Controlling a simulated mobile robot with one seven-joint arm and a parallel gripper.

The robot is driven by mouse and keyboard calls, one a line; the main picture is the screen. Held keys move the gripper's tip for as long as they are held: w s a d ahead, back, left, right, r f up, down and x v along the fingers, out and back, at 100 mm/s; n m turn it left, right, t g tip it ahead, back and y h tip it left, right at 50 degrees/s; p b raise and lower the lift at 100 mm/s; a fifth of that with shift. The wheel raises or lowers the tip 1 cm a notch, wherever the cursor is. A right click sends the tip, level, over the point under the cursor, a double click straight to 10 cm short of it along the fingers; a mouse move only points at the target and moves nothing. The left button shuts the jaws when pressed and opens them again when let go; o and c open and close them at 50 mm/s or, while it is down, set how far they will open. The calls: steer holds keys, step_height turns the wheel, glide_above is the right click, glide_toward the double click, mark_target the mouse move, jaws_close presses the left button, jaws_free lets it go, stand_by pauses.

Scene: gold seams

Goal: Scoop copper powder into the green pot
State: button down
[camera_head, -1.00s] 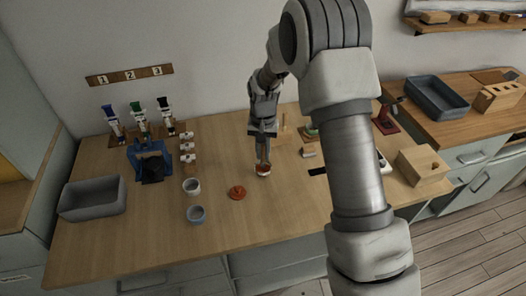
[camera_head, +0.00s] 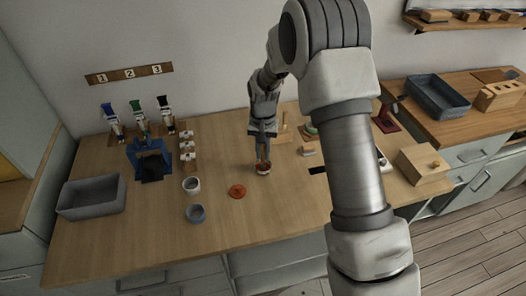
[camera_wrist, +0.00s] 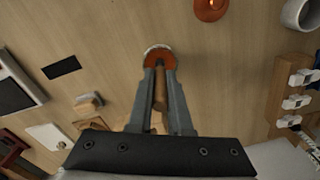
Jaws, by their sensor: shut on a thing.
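My gripper (camera_head: 263,160) points down over the middle of the wooden table. In the wrist view, its fingers (camera_wrist: 160,75) are closed around a thin wooden handle (camera_wrist: 158,92). The handle's lower end meets a small white-rimmed pot (camera_wrist: 157,48) with copper-red contents; the pot also shows under my gripper in the head view (camera_head: 262,170). The scoop's bowl is hidden, so I cannot tell whether it holds powder. A small green item (camera_head: 311,130) stands at the back, right of my gripper; it is too small to tell whether it is the green pot.
A copper-red lid (camera_head: 237,191) lies left of the pot. A white cup (camera_head: 191,185) and a grey-blue cup (camera_head: 196,213) stand further left. A grey bin (camera_head: 92,197) and a blue holder (camera_head: 150,160) are at the left. The front table strip is clear.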

steer(key=shift+r, duration=0.1)
steer(key=shift+r+p, duration=2.15)
steer(key=shift+r, duration=1.3)
steer(key=s+d+n, duration=0.2)
steer(key=s+d, duration=0.7)
steer(key=d, duration=0.1)
steer(key=w+a+y+p, duration=0.2)
steer(key=w+a+p, duration=0.1)
steer(key=w+a, duration=0.6)
steer(key=shift+t, duration=0.3)
steer(key=shift+s+f+b, duration=0.2)
steer(key=shift+f+b, duration=2.2)
steer(key=shift+f, duration=0.8)
steer(key=shift+f+b, duration=0.3)
steer(key=shift+f, duration=0.1)
steer(key=shift+r, duration=0.15)
